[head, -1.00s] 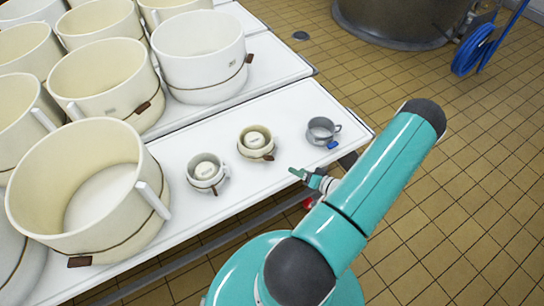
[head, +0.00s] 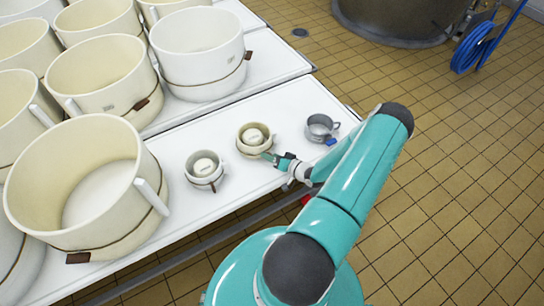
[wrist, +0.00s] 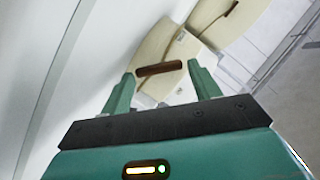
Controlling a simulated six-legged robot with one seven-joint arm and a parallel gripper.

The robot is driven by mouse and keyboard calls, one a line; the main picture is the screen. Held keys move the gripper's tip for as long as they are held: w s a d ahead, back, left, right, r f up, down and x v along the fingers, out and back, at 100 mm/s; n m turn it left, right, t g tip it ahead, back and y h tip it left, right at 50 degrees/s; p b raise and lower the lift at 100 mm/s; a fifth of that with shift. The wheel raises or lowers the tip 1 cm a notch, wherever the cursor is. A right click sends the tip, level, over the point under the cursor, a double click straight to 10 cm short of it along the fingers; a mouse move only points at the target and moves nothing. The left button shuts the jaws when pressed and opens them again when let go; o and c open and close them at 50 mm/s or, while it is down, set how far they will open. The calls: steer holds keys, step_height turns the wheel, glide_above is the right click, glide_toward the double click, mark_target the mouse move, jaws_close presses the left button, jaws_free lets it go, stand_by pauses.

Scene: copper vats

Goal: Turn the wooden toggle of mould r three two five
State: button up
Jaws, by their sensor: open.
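Three small moulds stand in a row on the front white table. The middle one is a cream mould (head: 254,137) with a pale disc inside and a dark band. The left small mould (head: 204,170) is pale with a dark toggle at its base; the right one is a grey metal mould (head: 320,127) with a blue tag. No number is readable. My gripper (head: 270,157) is at the near side of the middle mould. In the wrist view, its open jaws (wrist: 161,74) straddle a brown wooden toggle (wrist: 160,68) on a cream mould (wrist: 165,42); contact cannot be told.
Large cream moulds (head: 95,185) crowd the left of the white table (head: 130,262), and a white one (head: 200,60) stands behind. A big metal vat (head: 390,20) and a blue hose (head: 470,52) are at the back right. The tiled floor (head: 470,170) at right is clear.

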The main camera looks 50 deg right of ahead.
steer(key=shift+w, duration=0.25)
steer(key=c, duration=0.7)
steer(key=shift+n, duration=0.3)
steer(key=n+h, duration=0.1)
steer(key=n+g, duration=0.1)
steer(key=shift+w+a+r+n+h, duration=0.1)
steer(key=shift+a+n+h, duration=0.2)
steer(key=shift+n+h, duration=0.1)
steer(key=shift+a+n+g+h, duration=0.1)
steer(key=shift+n+g+h, duration=0.2)
steer(key=shift+n+h, duration=0.75)
steer(key=shift+n, duration=0.25)
